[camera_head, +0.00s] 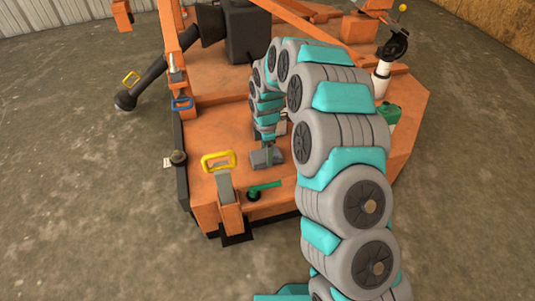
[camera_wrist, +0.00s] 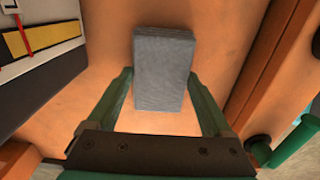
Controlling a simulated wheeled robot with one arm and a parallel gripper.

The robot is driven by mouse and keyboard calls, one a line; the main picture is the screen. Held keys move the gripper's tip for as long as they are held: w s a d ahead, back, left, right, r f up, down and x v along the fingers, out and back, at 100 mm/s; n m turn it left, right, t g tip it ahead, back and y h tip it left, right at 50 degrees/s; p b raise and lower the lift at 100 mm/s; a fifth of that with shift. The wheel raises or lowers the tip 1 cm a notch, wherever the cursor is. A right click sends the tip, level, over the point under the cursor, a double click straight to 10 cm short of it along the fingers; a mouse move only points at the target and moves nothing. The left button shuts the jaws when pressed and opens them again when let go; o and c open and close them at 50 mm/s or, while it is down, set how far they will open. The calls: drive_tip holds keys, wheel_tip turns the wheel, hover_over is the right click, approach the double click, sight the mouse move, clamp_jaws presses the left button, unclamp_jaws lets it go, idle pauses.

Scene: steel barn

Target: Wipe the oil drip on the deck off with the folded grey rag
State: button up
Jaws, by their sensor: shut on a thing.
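The folded grey rag (camera_wrist: 165,50) is a flat, ribbed rectangular pad. It lies between the two green fingers of my gripper (camera_wrist: 160,78) in the wrist view, and the gripper is shut on it. In the head view the rag (camera_head: 262,158) shows low over the orange deck (camera_head: 222,118), under my gripper (camera_head: 268,146). I cannot tell whether it touches the deck. The bare deck around the rag also shows in the wrist view (camera_wrist: 110,45). No oil drip shows in either view; the rag or my arm may hide it.
An orange post with a yellow handle (camera_head: 218,161) and a green lever (camera_head: 264,188) stand at the deck's near edge. A blue-handled clamp (camera_head: 182,103) is at the left edge. A black box (camera_head: 247,35) stands behind. A white bottle (camera_head: 381,82) and green container (camera_head: 388,115) are right.

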drive_tip(key=shift+r+p, duration=0.75)
drive_tip(key=shift+r, duration=2.15)
drive_tip(key=shift+r, duration=0.1)
drive_tip(key=shift+r+p, duration=0.5)
drive_tip(key=shift+r, duration=0.95)
